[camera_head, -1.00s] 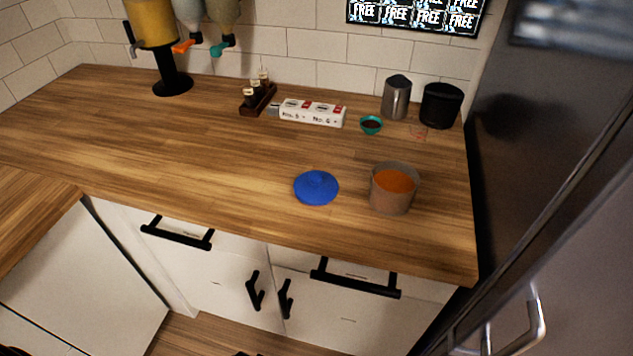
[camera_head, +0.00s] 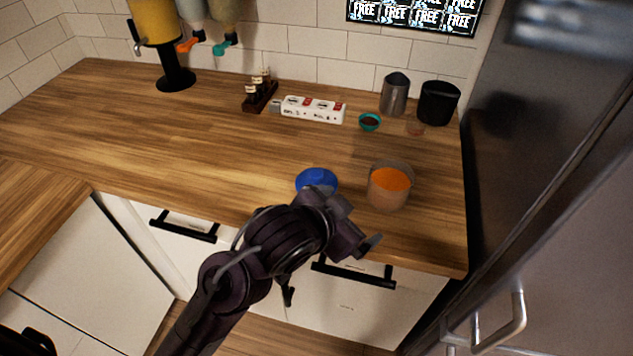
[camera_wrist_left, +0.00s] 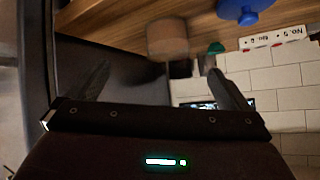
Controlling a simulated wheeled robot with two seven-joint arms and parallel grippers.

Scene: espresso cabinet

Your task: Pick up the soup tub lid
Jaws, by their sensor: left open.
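The blue soup tub lid (camera_head: 314,178) lies on the wooden counter, its front edge partly hidden behind my left gripper. The soup tub (camera_head: 388,195), a translucent cup of orange soup without a cover, stands just right of the lid. My left gripper (camera_head: 349,216) is open and empty in front of the lid and tub, near the counter's front edge. In the left wrist view, its two fingers are spread apart, the tub (camera_wrist_left: 167,40) shows beyond them, and the lid (camera_wrist_left: 246,11) is at the upper right. My right gripper is not in view.
Behind stand a teal bowl (camera_head: 370,122), a metal pitcher (camera_head: 394,95), a black container (camera_head: 438,103), a white labelled strip (camera_head: 313,109) and a bottle rack (camera_head: 260,97). A tall dark appliance (camera_head: 545,170) borders the right.

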